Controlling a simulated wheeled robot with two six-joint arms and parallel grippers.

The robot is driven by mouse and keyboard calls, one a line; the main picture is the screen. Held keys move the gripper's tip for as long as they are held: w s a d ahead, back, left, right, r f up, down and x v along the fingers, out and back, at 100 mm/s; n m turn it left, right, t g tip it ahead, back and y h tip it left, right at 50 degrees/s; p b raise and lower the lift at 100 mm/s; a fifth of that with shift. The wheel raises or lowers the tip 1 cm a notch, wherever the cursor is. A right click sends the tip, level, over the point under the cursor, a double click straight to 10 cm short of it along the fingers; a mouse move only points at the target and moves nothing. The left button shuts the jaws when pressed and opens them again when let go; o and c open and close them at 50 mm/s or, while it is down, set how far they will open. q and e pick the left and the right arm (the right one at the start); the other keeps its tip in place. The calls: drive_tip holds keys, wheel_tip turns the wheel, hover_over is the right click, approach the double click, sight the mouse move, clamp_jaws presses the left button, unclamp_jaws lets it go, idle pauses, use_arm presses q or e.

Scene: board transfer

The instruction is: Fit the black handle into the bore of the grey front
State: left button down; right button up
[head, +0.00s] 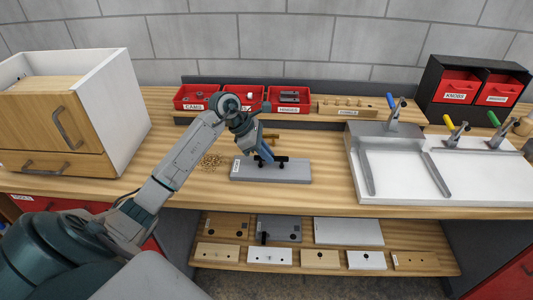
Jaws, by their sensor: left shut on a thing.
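The grey front (297,174) lies flat on the wooden workbench, with a small label at its left end. Dark parts of the handle show on both sides of the fingers, close above or touching the front; I cannot tell which. The bore is hidden or too small to see, so I cannot tell whether the handle sits in it. My right gripper is not in view.
Red bins (196,97) stand along the back. A white and wooden cabinet (75,110) stands left, a grey clamping fixture (405,165) right. Small brown bits (211,161) lie left of the front. Several drilled fronts lie on the shelf (340,268) below. Bench between front and fixture is clear.

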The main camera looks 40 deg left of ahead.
use_arm(q)
drive_tip(key=shift+f, duration=0.3)
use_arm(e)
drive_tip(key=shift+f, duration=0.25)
use_arm(q)
drive_tip(key=c, duration=1.3)
unclamp_jaws()
drive_tip(key=shift+c, duration=0.2)
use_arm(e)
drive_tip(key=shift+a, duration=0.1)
